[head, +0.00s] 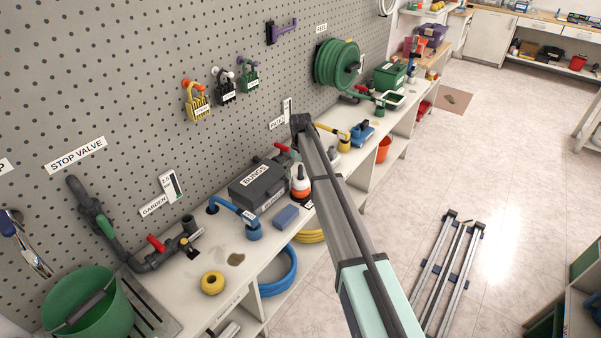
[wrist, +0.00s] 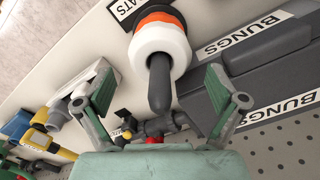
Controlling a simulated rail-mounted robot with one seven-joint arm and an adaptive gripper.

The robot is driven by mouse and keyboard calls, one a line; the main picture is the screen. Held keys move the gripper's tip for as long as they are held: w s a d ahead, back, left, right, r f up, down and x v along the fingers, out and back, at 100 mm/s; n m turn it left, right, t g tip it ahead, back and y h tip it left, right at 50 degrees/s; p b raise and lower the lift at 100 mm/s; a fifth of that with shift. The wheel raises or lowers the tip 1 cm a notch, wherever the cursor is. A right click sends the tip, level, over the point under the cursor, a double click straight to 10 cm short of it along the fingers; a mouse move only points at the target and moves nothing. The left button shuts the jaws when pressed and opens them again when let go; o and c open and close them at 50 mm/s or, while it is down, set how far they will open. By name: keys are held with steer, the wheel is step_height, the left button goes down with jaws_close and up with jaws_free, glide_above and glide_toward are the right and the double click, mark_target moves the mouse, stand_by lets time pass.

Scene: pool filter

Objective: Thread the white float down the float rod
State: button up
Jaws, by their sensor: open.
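The white float (wrist: 178,45) is a ring around the dark grey float rod (wrist: 159,85) in the wrist view. It lies against an orange float (wrist: 160,14) farther along the rod. In the head view the white float (head: 298,171) and the orange float (head: 301,184) show as a small stack beside the bungs box. My gripper (wrist: 162,92) is open, its two green-padded fingers apart on either side of the rod's rounded near end. Nothing is held between them, and the white float is beyond the fingertips.
The black bungs box (head: 259,184) stands close beside the floats, near the pegboard (head: 130,70). A red-handled valve (wrist: 126,132) shows behind the fingers.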

steer(key=shift+r+p, duration=1)
steer(key=shift+r, duration=1.5)
step_height(320, 180, up, 12)
steer(key=f, duration=0.1)
steer(key=s+d+f+m, duration=0.1)
steer(key=s+d+f, duration=0.4)
steer(key=s+f, duration=0.6)
steer(key=s+d+f+m+g+b, duration=0.1)
steer(key=s+d+f, duration=0.4)
steer(key=s+f, duration=0.55)
steer(key=s+d+f+m, duration=0.1)
steer(key=s+d+f, duration=0.6)
steer(key=f, duration=0.6)
steer(key=s+d+f+m+g, duration=0.1)
steer(key=s+d+f+g, duration=0.1)
steer(key=s, duration=1.1)
steer(key=s+d+f+m+g+b, duration=0.1)
steer(key=s+d+f, duration=0.3)
steer(key=s, duration=1)
steer(key=s+d+f+g+b, duration=0.1)
steer(key=s+d+f+g, duration=0.1)
steer(key=s+f, duration=0.5)
steer(key=s+d, duration=0.1)
steer(key=s, duration=0.5)
steer(key=shift+s+f+m+g, duration=0.3)
steer(key=shift+s+m+g, duration=0.1)
